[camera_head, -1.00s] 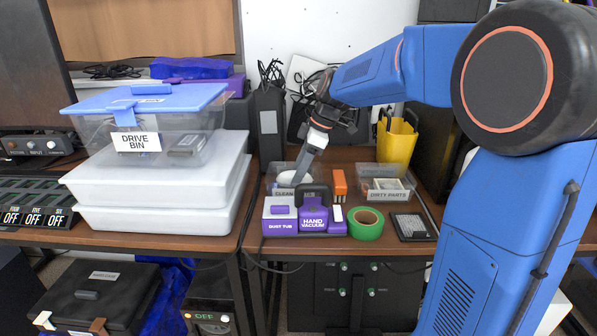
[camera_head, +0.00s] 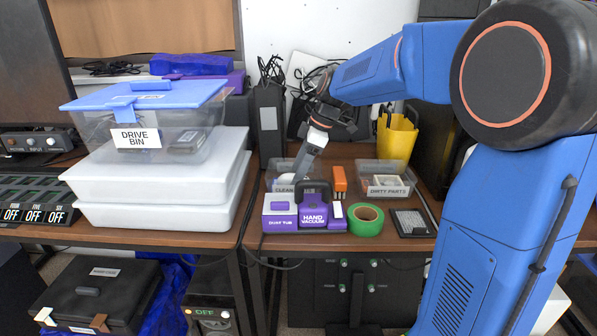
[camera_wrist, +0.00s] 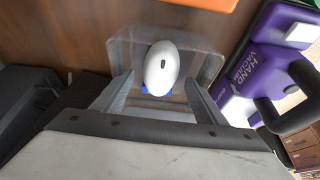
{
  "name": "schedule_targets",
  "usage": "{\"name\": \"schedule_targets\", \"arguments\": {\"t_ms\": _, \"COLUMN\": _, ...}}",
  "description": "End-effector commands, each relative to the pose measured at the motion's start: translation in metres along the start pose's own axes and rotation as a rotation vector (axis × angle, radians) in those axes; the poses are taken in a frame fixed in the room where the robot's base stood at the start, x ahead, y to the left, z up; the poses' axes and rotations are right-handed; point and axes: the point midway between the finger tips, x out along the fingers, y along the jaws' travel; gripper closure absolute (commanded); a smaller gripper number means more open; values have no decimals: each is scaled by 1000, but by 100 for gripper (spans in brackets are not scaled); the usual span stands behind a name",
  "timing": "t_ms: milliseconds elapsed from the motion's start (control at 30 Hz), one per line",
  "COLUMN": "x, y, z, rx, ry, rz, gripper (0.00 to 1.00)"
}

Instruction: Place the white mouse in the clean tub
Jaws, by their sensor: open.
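The white mouse (camera_wrist: 162,68) lies inside the clear clean tub (camera_wrist: 207,38) in the wrist view, with bits of blue at its lower end. In the head view the mouse (camera_head: 285,180) shows as a small white shape behind the label of the clean tub (camera_head: 276,190), partly hidden. My gripper (camera_wrist: 160,85) is open, its fingers on either side of the mouse's lower end with gaps between. In the head view my gripper (camera_head: 302,172) points down over the tub; its fingertips are hard to make out.
A purple hand vacuum (camera_head: 313,216) and dust tub (camera_head: 280,222) stand directly in front. An orange box (camera_head: 339,181) is right of the clean tub, then a dirty parts tub (camera_head: 386,190). Green tape (camera_head: 365,220) lies at the front. A yellow holder (camera_head: 396,140) stands behind.

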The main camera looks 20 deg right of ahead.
Motion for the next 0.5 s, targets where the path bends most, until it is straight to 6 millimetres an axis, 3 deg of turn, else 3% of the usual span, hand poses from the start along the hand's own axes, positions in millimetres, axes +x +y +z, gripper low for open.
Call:
{"name": "schedule_targets", "arguments": {"t_ms": 167, "x": -22, "y": 1, "z": -4, "rx": 0, "ry": 1, "rz": 3, "gripper": 34}}
{"name": "schedule_targets", "arguments": {"t_ms": 500, "x": -88, "y": 1, "z": -3, "rx": 1, "ry": 1, "rz": 4, "gripper": 34}}
